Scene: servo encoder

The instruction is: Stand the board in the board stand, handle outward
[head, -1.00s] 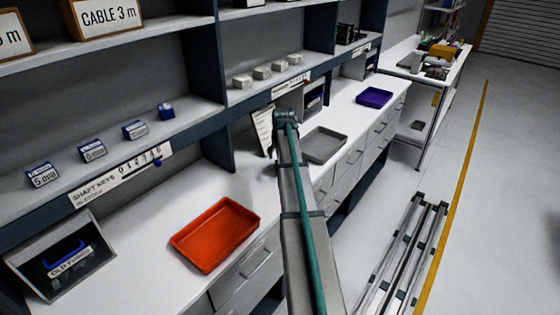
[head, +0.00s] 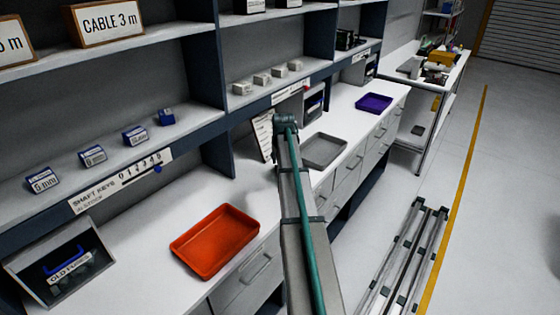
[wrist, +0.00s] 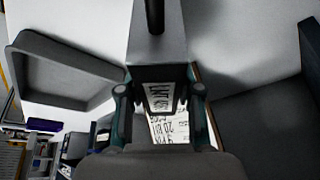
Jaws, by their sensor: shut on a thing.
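A pale printed board (head: 264,136) with a brown edge stands tilted beside my gripper (head: 285,122) in the head view, above the bench. In the wrist view, my gripper (wrist: 160,95) is shut, with a grey block bearing a printed label (wrist: 158,78) between its fingertips and a dark rod rising from it. The white printed face of the board (wrist: 170,130) shows below the block between the fingers. I cannot clearly make out the board stand.
A grey tray (head: 323,151) lies just right of my gripper, and it also fills the upper left of the wrist view (wrist: 60,75). An orange tray (head: 215,241) and a purple tray (head: 374,103) lie on the white bench. A shelf with small boxes runs behind.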

